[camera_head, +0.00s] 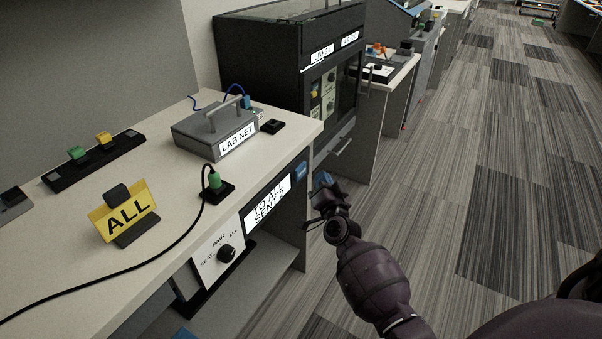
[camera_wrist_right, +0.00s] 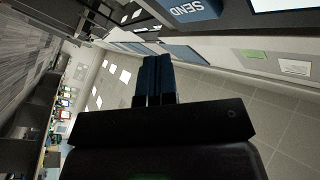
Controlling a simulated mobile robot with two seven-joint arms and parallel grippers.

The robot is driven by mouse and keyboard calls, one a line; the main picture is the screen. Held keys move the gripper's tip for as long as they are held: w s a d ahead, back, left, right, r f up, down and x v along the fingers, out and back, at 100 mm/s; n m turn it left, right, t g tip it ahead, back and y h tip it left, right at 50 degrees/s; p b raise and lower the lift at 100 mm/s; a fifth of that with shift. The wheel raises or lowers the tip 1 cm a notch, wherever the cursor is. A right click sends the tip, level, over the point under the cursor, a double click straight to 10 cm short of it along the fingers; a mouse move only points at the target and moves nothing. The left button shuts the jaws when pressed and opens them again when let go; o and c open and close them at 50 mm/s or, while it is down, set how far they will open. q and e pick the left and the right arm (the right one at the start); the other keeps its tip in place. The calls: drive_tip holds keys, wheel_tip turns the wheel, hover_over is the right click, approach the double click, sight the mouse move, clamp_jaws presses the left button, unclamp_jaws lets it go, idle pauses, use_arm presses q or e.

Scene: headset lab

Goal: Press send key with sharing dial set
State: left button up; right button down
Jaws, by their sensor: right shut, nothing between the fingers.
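The sharing dial (camera_head: 226,253) is a black knob on a white panel on the desk's front, marked SEAT, PAIR and ALL. Its pointer is too small to read surely. A lit display (camera_head: 267,203) beside it reads "TO ALL SENT" and a last unclear character. The blue send key (camera_head: 300,171) is at the display's right end; in the right wrist view the SEND key (camera_wrist_right: 190,9) is at the top, apart from the fingers. My right gripper (camera_head: 323,180) is shut and empty, just right of the key. It points upward in the right wrist view (camera_wrist_right: 156,62). My left gripper is out of view.
On the desk stand a yellow ALL sign (camera_head: 125,212), a grey LAB NET box (camera_head: 215,128) and a green plug (camera_head: 214,182) with a black cable. A black cabinet (camera_head: 270,60) stands behind. Carpet floor to the right is clear.

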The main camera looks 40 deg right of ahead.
sight(301, 172)
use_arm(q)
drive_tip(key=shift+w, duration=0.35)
use_arm(e)
drive_tip(key=shift+w+a, duration=0.25)
drive_tip(key=shift+w, duration=0.35)
drive_tip(key=shift+w+a, duration=0.25)
drive_tip(key=shift+w, duration=0.35)
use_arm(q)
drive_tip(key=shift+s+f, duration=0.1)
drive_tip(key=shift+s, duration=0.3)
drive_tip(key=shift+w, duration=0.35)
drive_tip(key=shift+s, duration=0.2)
use_arm(e)
drive_tip(key=shift+w, duration=0.1)
drive_tip(key=shift+w+a, duration=0.15)
drive_tip(key=shift+w, duration=0.15)
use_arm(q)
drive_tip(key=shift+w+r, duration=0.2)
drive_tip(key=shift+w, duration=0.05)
use_arm(e)
drive_tip(key=shift+w, duration=0.15)
